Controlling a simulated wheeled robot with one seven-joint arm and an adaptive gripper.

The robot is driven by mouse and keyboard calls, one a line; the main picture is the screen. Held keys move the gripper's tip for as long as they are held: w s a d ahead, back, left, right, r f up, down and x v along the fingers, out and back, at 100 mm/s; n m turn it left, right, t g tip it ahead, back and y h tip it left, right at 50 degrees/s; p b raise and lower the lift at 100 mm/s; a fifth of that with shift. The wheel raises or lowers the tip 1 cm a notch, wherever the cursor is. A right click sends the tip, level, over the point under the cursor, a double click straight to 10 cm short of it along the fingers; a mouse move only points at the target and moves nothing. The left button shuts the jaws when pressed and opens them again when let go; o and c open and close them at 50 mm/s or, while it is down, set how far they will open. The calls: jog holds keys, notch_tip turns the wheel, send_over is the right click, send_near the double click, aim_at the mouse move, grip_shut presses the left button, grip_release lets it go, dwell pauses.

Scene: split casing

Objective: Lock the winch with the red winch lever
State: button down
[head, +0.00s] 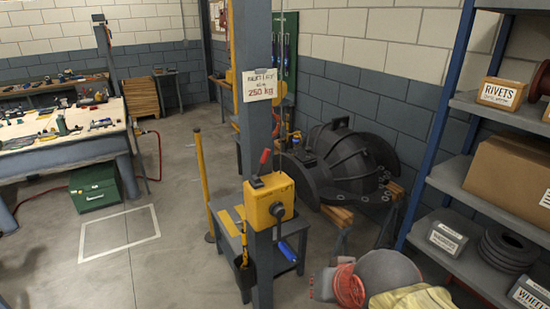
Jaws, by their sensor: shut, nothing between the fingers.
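The yellow winch (268,202) is mounted on a grey upright post (254,130) in the middle of the head view. The red winch lever (265,157) sticks up from the top of the winch, leaning slightly to the right. A crank with a blue handle (287,251) hangs down at the winch's lower right. My gripper cannot be made out in this view, so nothing of mine is seen touching the lever or the winch.
A grey side table (233,226) stands behind the post. A large black casing (345,160) rests on wooden supports behind the winch. Shelves (468,185) stand at the right, a workbench (85,150) at the left. The floor left of the post is mostly clear.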

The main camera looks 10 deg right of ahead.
aim_at(262, 164)
jog(key=w+r+m+t+h+p, duration=0.1)
jog(key=w+m+p, duration=0.4)
jog(key=w, duration=0.6)
jog(key=w+d+r+m+t+h+p, duration=0.1)
jog(key=w+r+m+t+p, duration=0.2)
jog(key=w+m+p, duration=0.3)
jog(key=w+d+r+m+t+h+p, duration=0.1)
jog(key=w+m+t+p, duration=0.3)
jog(key=w+m, duration=0.6)
jog(key=w+r+p, duration=0.1)
jog(key=w, duration=0.7)
jog(key=shift+m, duration=0.3)
jog(key=p+x, duration=0.1)
jog(key=x, duration=0.8)
jog(key=shift+w+r, duration=0.1)
jog(key=shift+r, duration=0.05)
jog(key=a, duration=0.1)
jog(key=a+r+p, duration=0.1)
jog(key=a, duration=0.1)
jog(key=shift+w+a+r, duration=0.1)
jog(key=shift+r, duration=0.15)
jog(key=shift+w+a, duration=0.1)
